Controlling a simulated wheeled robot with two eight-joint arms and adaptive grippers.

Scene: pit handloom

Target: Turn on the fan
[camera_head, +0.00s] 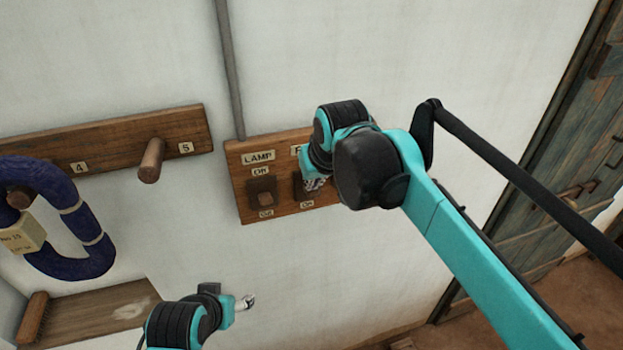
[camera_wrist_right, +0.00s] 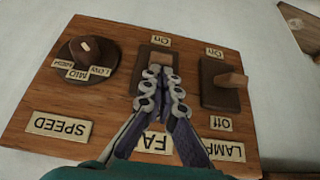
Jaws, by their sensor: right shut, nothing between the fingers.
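The wooden switch panel (camera_head: 238,188) is on the white wall; the right wrist view shows it upside down (camera_wrist_right: 45,98). Its middle switch, the fan switch (camera_wrist_right: 154,56), has a dark plate. A FAN label is partly hidden behind my fingers. In the head view my right wrist covers much of the fan switch (camera_head: 298,189). My right gripper (camera_head: 316,184) is shut and empty, its fingertips (camera_wrist_right: 163,76) over the lower part of that switch in the wrist view. Contact is unclear. My left gripper (camera_head: 246,302) is low, away from the panel; its opening is unclear.
The lamp switch (camera_head: 264,193) sits beside the fan switch and sticks out in the wrist view (camera_wrist_right: 231,80). A speed knob (camera_wrist_right: 88,50) is on its other side. A peg rail (camera_head: 115,143) holds a blue yarn hank (camera_head: 75,262). A wooden door (camera_head: 560,190) is at right.

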